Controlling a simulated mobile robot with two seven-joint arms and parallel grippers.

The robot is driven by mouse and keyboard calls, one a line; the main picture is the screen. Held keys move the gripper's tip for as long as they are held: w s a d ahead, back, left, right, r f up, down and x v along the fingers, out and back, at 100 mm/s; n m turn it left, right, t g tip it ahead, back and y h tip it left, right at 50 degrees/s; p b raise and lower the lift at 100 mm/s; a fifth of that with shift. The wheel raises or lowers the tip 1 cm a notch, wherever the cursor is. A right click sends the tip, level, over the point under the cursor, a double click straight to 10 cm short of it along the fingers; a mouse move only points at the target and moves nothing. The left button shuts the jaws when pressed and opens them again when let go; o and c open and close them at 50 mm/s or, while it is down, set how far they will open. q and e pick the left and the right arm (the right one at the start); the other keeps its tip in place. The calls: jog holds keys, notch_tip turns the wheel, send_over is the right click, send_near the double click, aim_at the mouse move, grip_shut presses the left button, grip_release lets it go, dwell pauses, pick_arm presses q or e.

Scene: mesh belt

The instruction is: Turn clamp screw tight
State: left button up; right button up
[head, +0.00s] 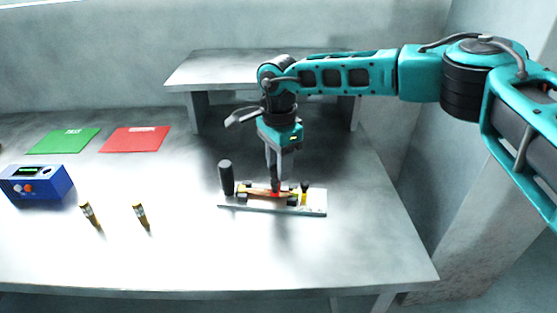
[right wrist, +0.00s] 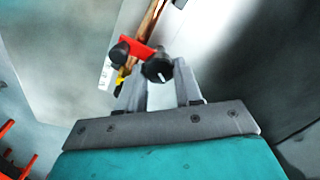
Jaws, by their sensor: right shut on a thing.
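The clamp fixture is a light base plate (head: 315,208) on the metal table, with a tall black post (head: 226,178) at its left end. A red clamp part (head: 275,191) sits over a brownish strip near the plate's middle. In the right wrist view the clamp screw has a black round knob (right wrist: 157,70) with a white mark, beside the red part (right wrist: 136,47). My right gripper (head: 275,184) points straight down over the fixture, and its two fingers are shut on the knob. The screw's lower part is hidden. My left gripper is not in view.
A blue box (head: 38,183) with a display and buttons stands at the left. Two small brown-gold cylinders (head: 89,213) (head: 140,214) stand in front. A green mat (head: 65,141) and a red mat (head: 135,139) lie behind. A raised shelf (head: 225,70) stands at the back.

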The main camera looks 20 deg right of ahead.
jog(key=m, duration=0.6)
jog(key=shift+s+p, duration=0.1)
jog(key=shift+p, duration=0.25)
jog(key=m, duration=0.6)
jog(key=shift+s+a+m+p, duration=0.1)
jog(key=shift+a+m+p, duration=0.05)
jog(key=shift+m+p, duration=0.25)
jog(key=m, duration=0.6)
jog(key=shift+p, duration=0.4)
jog(key=m+p, duration=0.1)
jog(key=m, duration=0.4)
jog(key=shift+a, duration=0.1)
jog(key=shift+m, duration=0.9)
jog(key=o, duration=1)
jog(key=shift+o, duration=0.2)
